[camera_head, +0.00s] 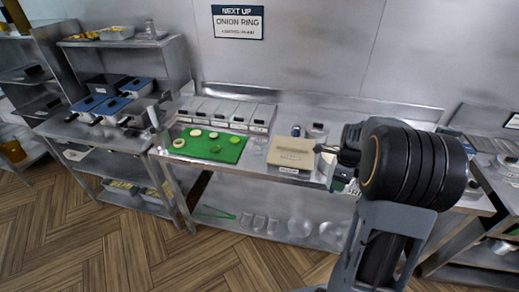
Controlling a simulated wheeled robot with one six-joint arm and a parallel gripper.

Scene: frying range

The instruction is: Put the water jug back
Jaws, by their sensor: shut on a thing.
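My gripper (337,152) is over the right part of the prep counter, seen from behind and partly hidden by my own wrist. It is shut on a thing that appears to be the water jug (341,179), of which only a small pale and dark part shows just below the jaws. The rest of it is hidden behind my arm, so its shape, tilt and contact with the counter cannot be told.
A beige board (291,153) lies left of my gripper, and a green cutting board (209,146) with food pieces lies farther left. Lidded bins (226,114) line the back. Blue-topped fryers (112,104) stand at left. The counter's lower shelf (270,212) holds clear dishes.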

